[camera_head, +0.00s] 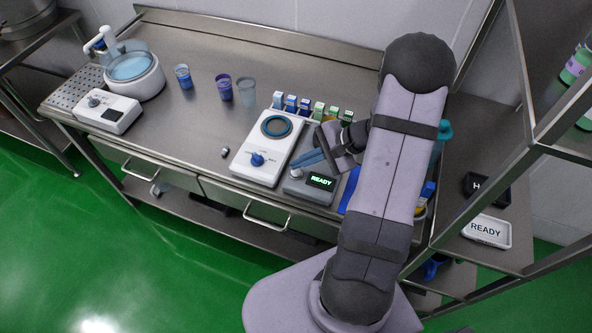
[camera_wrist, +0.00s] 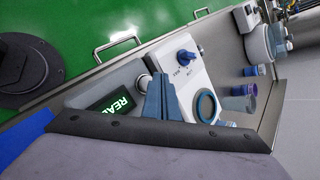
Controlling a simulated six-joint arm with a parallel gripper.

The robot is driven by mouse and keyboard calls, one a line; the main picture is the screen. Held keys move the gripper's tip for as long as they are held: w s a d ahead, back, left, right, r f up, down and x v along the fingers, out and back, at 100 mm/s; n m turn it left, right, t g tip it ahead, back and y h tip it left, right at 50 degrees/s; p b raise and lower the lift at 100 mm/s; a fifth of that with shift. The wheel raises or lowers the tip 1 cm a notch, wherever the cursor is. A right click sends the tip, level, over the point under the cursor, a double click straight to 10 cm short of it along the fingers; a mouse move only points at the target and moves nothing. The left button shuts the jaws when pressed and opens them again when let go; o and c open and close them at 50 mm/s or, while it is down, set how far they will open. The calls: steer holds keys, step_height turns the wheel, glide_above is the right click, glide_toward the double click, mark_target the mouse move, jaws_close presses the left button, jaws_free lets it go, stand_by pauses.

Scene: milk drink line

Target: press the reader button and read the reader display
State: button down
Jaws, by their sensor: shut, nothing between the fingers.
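The reader (camera_head: 290,187) is a small grey box near the front edge of the steel table. Its dark display (camera_head: 320,182) shows the green word READY; in the wrist view the display (camera_wrist: 113,103) is partly hidden by my gripper. The round pale reader button (camera_head: 296,173) sits left of the display; it also shows in the wrist view (camera_wrist: 143,81). My gripper (camera_head: 294,165) is shut and empty, its blue fingertips close above the button. In the wrist view the fingertips (camera_wrist: 160,80) appear beside the button. I cannot tell if they touch it.
A white device (camera_head: 250,170) with a blue knob and dark ring stands left of the reader. Several small cartons (camera_head: 305,106) stand behind. Cups (camera_head: 224,88) and a white bath device (camera_head: 133,72) are farther left. A blue mat (camera_wrist: 25,140) lies beside the reader.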

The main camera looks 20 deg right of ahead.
mark_target(301, 173)
steer(key=shift+f, duration=0.1)
stand_by(0.3)
steer(key=shift+f+b, duration=0.35)
steer(key=shift+b, duration=0.15)
steer(key=shift+f+b, duration=0.45)
stand_by(0.6)
steer(key=shift+r, duration=0.15)
stand_by(0.3)
steer(key=shift+r+p, duration=0.6)
steer(key=shift+r, duration=0.15)
steer(key=shift+r, duration=0.1)
steer(key=shift+r+p, duration=1.9)
steer(key=shift+r, duration=0.5)
